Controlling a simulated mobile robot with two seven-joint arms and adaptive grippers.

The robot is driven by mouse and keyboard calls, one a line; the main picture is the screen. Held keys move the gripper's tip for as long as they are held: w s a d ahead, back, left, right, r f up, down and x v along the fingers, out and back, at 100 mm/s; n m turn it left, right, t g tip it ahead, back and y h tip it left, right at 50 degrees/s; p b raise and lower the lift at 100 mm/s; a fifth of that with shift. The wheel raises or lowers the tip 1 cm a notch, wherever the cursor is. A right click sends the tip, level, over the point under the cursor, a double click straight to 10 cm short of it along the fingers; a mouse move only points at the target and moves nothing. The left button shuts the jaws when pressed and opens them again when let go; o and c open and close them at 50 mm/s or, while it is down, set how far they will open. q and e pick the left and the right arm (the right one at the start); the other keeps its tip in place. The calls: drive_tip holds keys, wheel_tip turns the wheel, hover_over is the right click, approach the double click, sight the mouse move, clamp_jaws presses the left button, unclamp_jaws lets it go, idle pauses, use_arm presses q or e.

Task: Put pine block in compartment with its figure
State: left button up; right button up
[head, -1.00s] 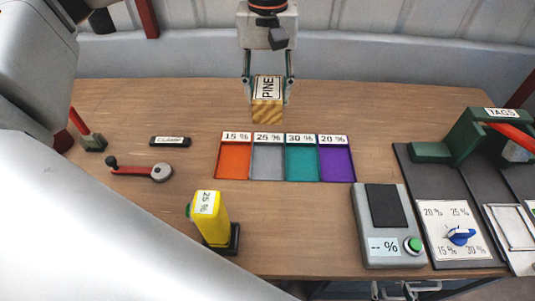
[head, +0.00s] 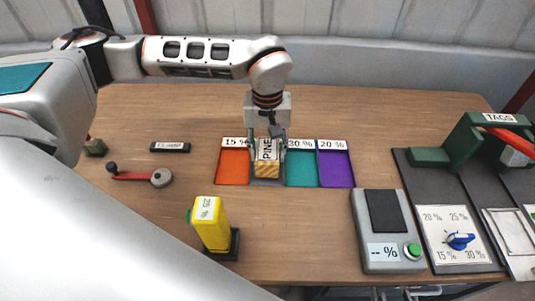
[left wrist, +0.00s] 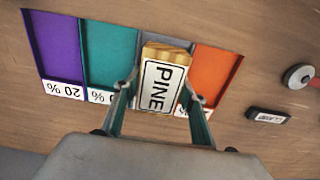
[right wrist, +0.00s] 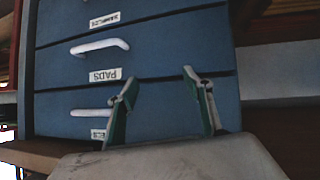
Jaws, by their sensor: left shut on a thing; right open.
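The pine block (head: 266,158), striped wood with a white PINE label, is between the fingers of my left gripper (head: 267,150), which is shut on it. In the head view it is over the grey compartment (head: 267,182), whose label it hides. The left wrist view shows the block (left wrist: 158,85) between the teal and orange compartments; I cannot tell whether it touches the floor. The orange 15 % (head: 232,168), teal 30 % (head: 301,168) and purple 20 % (head: 335,168) compartments are empty. A yellow meter (head: 210,224) reads 25 %. My right gripper (right wrist: 158,85) is open and empty before blue drawers.
A grey box with a "-- %" display (head: 388,230) and a dial panel (head: 459,238) stand at the right. A green TAGS device (head: 470,140) is behind them. A lever (head: 140,176) and a clamp label (head: 170,147) lie left. Blue drawers (right wrist: 150,55) face the right wrist.

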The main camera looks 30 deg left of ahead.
sight(267, 150)
use_arm(q)
drive_tip(key=shift+f, duration=0.85)
drive_tip(key=shift+f, duration=0.2)
drive_tip(key=o, duration=1.2)
drive_tip(key=shift+o, duration=0.2)
drive_tip(key=shift+r, duration=0.1)
wheel_tip(267, 150, up, 12)
drive_tip(key=shift+r+b, duration=0.1)
drive_tip(key=shift+b, duration=0.3)
